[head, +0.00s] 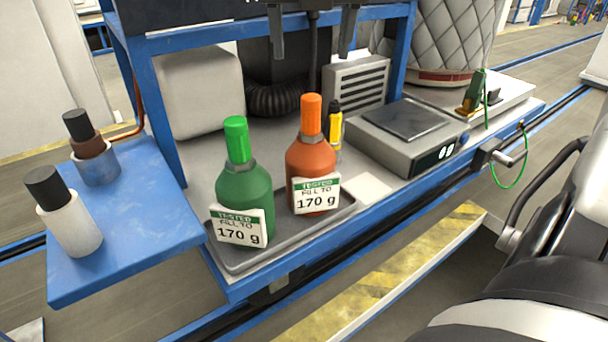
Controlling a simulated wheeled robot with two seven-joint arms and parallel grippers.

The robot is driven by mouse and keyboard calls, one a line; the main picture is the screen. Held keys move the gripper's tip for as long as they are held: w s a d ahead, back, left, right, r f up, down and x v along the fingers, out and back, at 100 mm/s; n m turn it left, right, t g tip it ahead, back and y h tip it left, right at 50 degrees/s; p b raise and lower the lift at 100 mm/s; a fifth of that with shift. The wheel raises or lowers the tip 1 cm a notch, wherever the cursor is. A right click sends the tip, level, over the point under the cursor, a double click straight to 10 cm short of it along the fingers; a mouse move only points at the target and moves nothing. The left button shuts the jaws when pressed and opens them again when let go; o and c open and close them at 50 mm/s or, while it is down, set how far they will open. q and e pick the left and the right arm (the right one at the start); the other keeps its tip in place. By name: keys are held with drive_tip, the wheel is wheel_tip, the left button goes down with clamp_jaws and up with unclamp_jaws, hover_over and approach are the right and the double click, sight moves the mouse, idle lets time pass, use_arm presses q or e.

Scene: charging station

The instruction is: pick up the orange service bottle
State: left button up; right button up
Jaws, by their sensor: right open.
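The orange service bottle (312,160) stands upright in a shallow grey tray (285,246) on the bench. Its label reads "TESTED FILL TO 170 g". A green bottle (243,187) with the same label stands upright to its left in the same tray. My right arm comes in at the lower right, and my right gripper (543,185) shows only in part near the right edge. It is open, well to the right of the orange bottle and apart from it. My left gripper is out of view.
A small yellow bottle (335,132) stands just behind the orange one. A scale (408,135) sits to the right. A blue side shelf (130,245) holds a white bottle and a brown bottle in a cup. A dark fixture (313,45) hangs above the orange bottle.

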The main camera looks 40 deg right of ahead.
sight(311, 110)
drive_tip(key=x, duration=0.9)
drive_tip(key=shift+d+f, duration=0.15)
drive_tip(key=shift+f, duration=0.1)
drive_tip(key=shift+d+p+x, duration=0.2)
drive_tip(key=shift+p+x, duration=0.1)
drive_tip(key=shift+x, duration=2.7)
drive_tip(key=shift+w, duration=0.1)
drive_tip(key=shift+c, duration=0.2)
drive_tip(key=shift+r, duration=0.15)
clamp_jaws()
